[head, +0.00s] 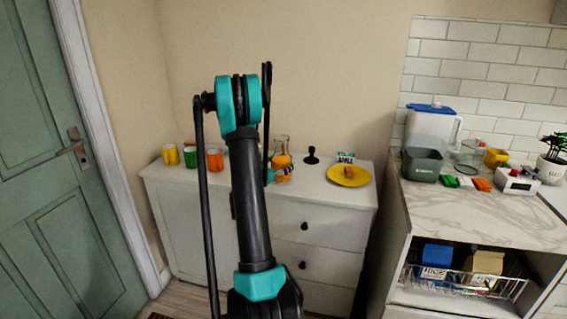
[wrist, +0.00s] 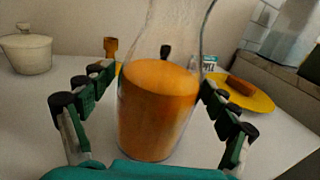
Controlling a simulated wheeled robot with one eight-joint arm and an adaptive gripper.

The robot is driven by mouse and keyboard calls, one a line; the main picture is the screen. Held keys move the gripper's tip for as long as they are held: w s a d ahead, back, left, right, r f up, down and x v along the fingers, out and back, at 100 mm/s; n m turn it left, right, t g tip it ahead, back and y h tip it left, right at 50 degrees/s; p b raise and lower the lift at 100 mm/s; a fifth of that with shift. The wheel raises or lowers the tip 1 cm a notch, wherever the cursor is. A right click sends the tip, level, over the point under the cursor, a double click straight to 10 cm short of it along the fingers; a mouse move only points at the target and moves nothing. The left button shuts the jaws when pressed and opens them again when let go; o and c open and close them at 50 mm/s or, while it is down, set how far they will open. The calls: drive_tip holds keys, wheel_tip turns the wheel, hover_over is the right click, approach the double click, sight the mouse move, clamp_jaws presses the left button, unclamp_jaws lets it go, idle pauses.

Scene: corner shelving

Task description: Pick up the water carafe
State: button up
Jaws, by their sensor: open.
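The carafe is a clear glass vessel with a narrow neck and an orange lower part (head: 283,164). It stands upright on the white dresser top. In the wrist view the carafe (wrist: 158,105) fills the middle, and its top is cut off by the frame edge. My gripper (wrist: 158,80) is open, with one finger on each side of the carafe. A gap shows at the left finger; I cannot tell whether the right finger touches the glass. In the head view my arm hides part of the dresser, and only a bit of my gripper shows beside the carafe.
A yellow plate (head: 349,176) with food and a black-handled item (head: 311,155) stand right of the carafe. Yellow, green and orange cups (head: 215,160) stand left. A lidded white pot (wrist: 27,52) shows in the wrist view. A blue-lidded pitcher (head: 430,129) stands on the counter.

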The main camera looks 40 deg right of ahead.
drive_tip(key=shift+w+d, duration=0.1)
drive_tip(key=shift+d, duration=0.15)
drive_tip(key=c, duration=1.8)
drive_tip(key=shift+c, duration=0.9)
drive_tip(key=shift+r, duration=0.2)
